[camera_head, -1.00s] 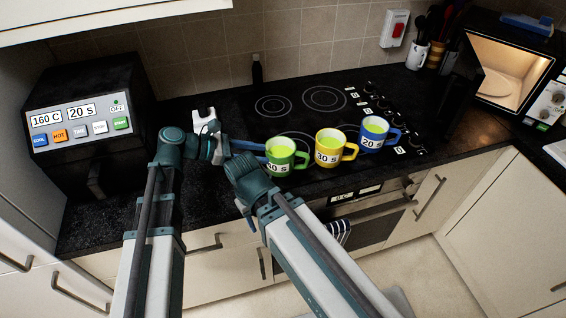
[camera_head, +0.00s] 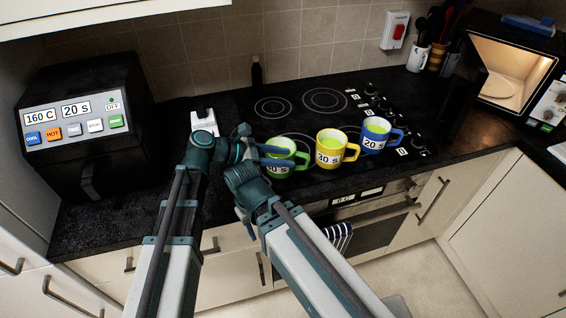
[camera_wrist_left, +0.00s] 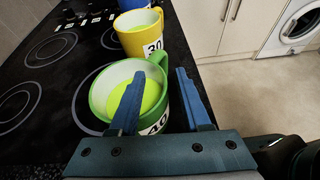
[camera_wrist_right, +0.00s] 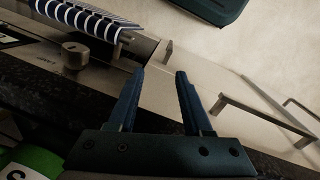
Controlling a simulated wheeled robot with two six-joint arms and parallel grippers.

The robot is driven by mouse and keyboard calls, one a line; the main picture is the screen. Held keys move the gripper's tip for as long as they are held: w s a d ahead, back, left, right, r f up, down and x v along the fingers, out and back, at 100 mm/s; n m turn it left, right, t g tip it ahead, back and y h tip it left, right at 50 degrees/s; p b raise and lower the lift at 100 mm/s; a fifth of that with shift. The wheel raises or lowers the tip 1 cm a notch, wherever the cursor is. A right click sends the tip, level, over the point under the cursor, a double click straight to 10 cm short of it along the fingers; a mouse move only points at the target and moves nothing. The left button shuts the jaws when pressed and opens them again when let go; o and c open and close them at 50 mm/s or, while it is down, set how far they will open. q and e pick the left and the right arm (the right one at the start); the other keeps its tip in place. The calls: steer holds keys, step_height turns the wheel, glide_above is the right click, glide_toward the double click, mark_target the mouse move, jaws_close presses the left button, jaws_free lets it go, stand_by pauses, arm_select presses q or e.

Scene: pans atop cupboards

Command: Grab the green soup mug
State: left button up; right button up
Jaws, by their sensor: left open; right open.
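The green soup mug (camera_head: 279,172) stands upright at the front of the black hob, left of a yellow mug (camera_head: 329,150) and a blue mug (camera_head: 375,136). It holds yellow-green soup and also shows in the left wrist view (camera_wrist_left: 98,92). My left gripper (camera_head: 287,155) is open at the mug. In the left wrist view its blue fingers (camera_wrist_left: 160,73) straddle the mug's near rim, one over the opening and one outside. Whether they touch it is unclear. My right gripper (camera_wrist_right: 160,71) is open and empty beyond the counter's front edge, mostly hidden in the head view.
A black appliance (camera_head: 80,125) with coloured buttons stands at the left. A lit open microwave (camera_head: 508,75) is at the back right. A dark bottle (camera_head: 257,73) and utensil holders (camera_head: 418,57) stand behind. The oven with a striped towel (camera_head: 338,237) is below the counter.

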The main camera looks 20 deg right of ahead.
arm_select(q)
jaws_close()
steer(key=shift+s, duration=0.1)
stand_by(1.2)
